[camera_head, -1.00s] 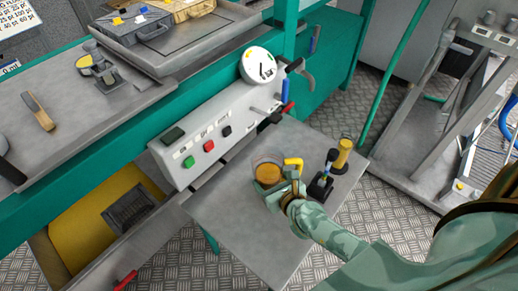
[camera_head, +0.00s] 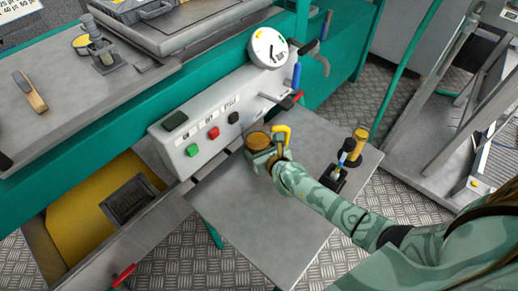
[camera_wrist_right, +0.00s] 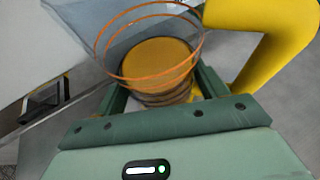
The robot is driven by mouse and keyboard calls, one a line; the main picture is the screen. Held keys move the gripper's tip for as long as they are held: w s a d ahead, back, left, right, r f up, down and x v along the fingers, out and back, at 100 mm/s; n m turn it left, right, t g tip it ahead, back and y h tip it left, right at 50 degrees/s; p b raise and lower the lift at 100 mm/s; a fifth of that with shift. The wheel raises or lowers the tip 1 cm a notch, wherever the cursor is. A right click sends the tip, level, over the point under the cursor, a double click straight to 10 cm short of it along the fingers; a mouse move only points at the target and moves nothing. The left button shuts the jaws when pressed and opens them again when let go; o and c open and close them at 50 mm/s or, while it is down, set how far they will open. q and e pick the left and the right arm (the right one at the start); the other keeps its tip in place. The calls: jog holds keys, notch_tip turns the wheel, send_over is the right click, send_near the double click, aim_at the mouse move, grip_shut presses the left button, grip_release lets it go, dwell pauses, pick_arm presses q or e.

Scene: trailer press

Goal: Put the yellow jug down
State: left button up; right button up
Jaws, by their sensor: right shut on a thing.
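The yellow jug (camera_head: 258,139) is a clear cup with orange rings, an orange-yellow inside and a yellow handle (camera_head: 284,133). My right gripper (camera_head: 262,154) is shut on it, at the far edge of the grey side table (camera_head: 235,220), close to the control panel. In the right wrist view the jug (camera_wrist_right: 155,62) stands between the two green fingers of my right gripper (camera_wrist_right: 160,95), with its handle to the right. I cannot tell whether the jug's base touches the table. My left gripper is not in view.
The white control panel (camera_head: 222,120) with buttons and a dial (camera_head: 268,48) stands just beyond the jug. A holder with a yellow-handled tool (camera_head: 356,146) stands at the table's right side. The table's front and left are clear.

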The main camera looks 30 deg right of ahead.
jog(key=shift+r, duration=0.15)
jog(key=o, duration=1.2)
jog(key=shift+f, duration=0.2)
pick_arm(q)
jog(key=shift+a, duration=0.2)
pick_arm(e)
jog(key=shift+o, duration=0.9)
jog(key=shift+s, duration=0.1)
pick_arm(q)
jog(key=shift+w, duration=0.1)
pick_arm(e)
jog(key=shift+r, duration=0.1)
